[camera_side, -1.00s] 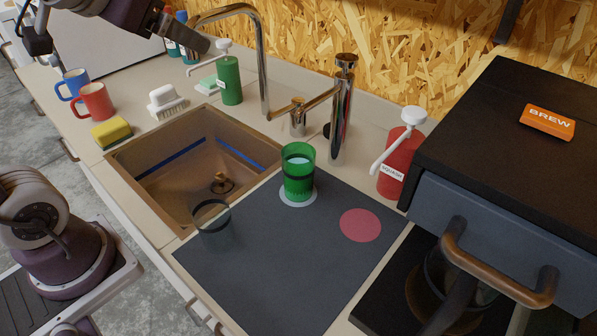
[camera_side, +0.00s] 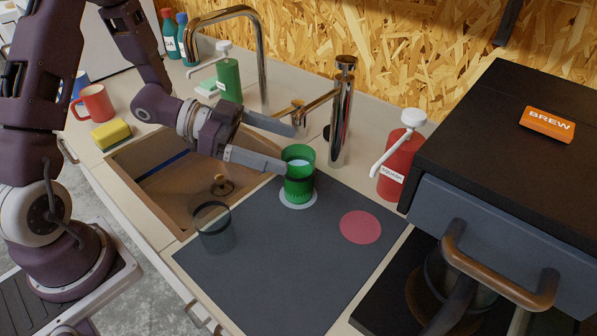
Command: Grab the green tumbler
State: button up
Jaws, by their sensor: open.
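The green tumbler (camera_side: 299,185) stands upright on a pale round spot (camera_side: 298,205) at the back of the dark mat (camera_side: 270,275). A clear, dark-tinted tumbler (camera_side: 214,232) stands at the mat's left edge, beside the sink. My gripper (camera_side: 287,148) is open, with its two fingers pointing right toward the green tumbler. The near finger's tip is close to the tumbler's left rim; I cannot tell whether it touches. The far finger reaches above and behind the tumbler's left side. Nothing is held between the fingers.
A chrome tap (camera_side: 342,115) stands just behind the green tumbler. A red soap bottle (camera_side: 398,165) and a coffee machine (camera_side: 500,160) stand to the right. The sink (camera_side: 165,205) lies below my gripper. A pink spot (camera_side: 360,226) on the mat is bare.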

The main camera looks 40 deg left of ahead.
notch_tip(320, 180, down, 4)
jog(key=shift+r, duration=0.1)
jog(key=shift+w+d+f, duration=0.15)
jog(key=shift+d+f, duration=0.1)
send_over(312, 196)
jog(key=shift+w+a+f, duration=0.15)
jog(key=shift+f, duration=0.35)
jog(key=shift+w+a+f, duration=0.1)
jog(key=shift+w+f, duration=0.05)
jog(key=shift+f, duration=0.3)
grip_shut()
jog(key=shift+r, duration=0.1)
jog(key=shift+r, duration=0.1)
